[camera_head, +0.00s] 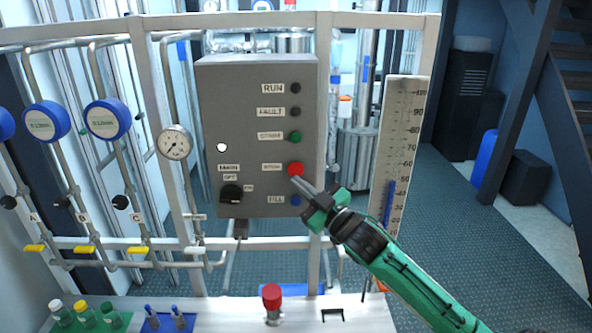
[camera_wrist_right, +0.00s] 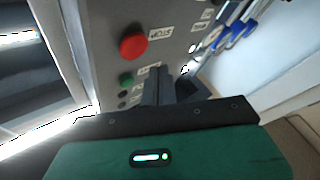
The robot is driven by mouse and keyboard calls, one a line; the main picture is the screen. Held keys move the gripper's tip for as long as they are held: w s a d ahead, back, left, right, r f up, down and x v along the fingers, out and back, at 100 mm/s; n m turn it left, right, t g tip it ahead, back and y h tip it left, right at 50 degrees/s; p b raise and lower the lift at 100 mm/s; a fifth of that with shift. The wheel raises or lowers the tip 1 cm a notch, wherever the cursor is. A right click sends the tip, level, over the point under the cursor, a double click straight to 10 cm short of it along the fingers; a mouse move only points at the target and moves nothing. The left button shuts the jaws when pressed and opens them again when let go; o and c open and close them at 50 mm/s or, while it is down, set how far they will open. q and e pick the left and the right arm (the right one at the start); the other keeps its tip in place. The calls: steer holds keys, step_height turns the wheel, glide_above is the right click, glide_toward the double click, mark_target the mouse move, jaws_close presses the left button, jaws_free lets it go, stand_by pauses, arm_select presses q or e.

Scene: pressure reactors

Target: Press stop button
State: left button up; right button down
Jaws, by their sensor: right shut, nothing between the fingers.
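The red stop button (camera_head: 295,169) is on the right side of the front of a grey control box (camera_head: 262,68). In the wrist view the red button (camera_wrist_right: 133,46) is large, with a label reading STOP beside it. My right gripper (camera_head: 301,184) is shut and empty, its fingertips just below and right of the red button in the head view. In the wrist view the shut fingers (camera_wrist_right: 160,80) point at the panel beside the button and look apart from it. The left gripper is not in view.
A green button (camera_head: 295,137) is above the red one, and a blue button (camera_head: 296,200) is below it, close to my fingers. A black knob (camera_head: 231,193) is at lower left of the box. A ruler-like scale (camera_head: 404,135) stands right of the box. Pipes and gauges are left.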

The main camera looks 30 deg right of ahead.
steer(key=s, duration=0.1)
steer(key=s+a, duration=0.1)
steer(key=shift+s+a, duration=0.3)
stand_by(0.7)
